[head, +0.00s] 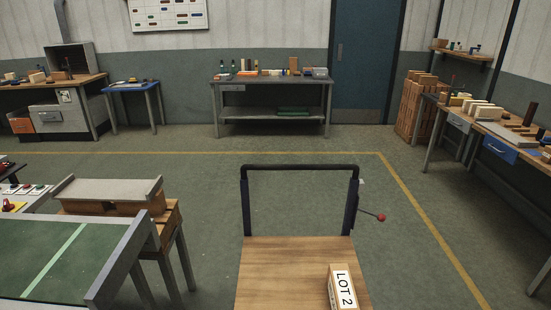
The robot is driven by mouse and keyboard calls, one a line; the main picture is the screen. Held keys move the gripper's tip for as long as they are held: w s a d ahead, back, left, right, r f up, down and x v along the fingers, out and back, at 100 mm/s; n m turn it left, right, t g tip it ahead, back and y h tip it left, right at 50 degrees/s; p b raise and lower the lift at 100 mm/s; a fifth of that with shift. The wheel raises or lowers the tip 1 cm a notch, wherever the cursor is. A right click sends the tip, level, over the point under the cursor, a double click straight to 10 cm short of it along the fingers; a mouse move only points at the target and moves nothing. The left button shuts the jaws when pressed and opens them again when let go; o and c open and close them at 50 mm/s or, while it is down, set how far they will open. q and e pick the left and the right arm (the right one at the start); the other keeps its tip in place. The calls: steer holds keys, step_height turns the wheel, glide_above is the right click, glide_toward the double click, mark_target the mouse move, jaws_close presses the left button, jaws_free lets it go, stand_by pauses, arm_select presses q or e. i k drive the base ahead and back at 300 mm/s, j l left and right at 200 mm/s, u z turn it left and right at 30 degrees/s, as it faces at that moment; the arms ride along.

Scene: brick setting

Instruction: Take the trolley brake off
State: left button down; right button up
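The trolley (285,272) stands right in front of me, with a wooden deck and a dark push handle (300,168) rising at its far end. The brake lever (370,213) is a thin rod sticking out to the right from the right handle post, sloping slightly down. It ends in a red knob (381,217). A box marked LOT 2 (332,289) sits on the deck's near right part. Neither of my grippers is in view.
A green-topped conveyor or bench (85,255) and a small wooden stand (110,193) are close on the left. Workbenches line the back and right walls. The floor right of the trolley is clear, crossed by a yellow line (425,220).

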mark_target(381, 217)
steer(key=l, duration=1.15)
steer(key=i+l+z, duration=0.1)
steer(key=l, duration=1.1)
steer(key=i+l+z, duration=0.35)
steer(key=i+l, duration=0.4)
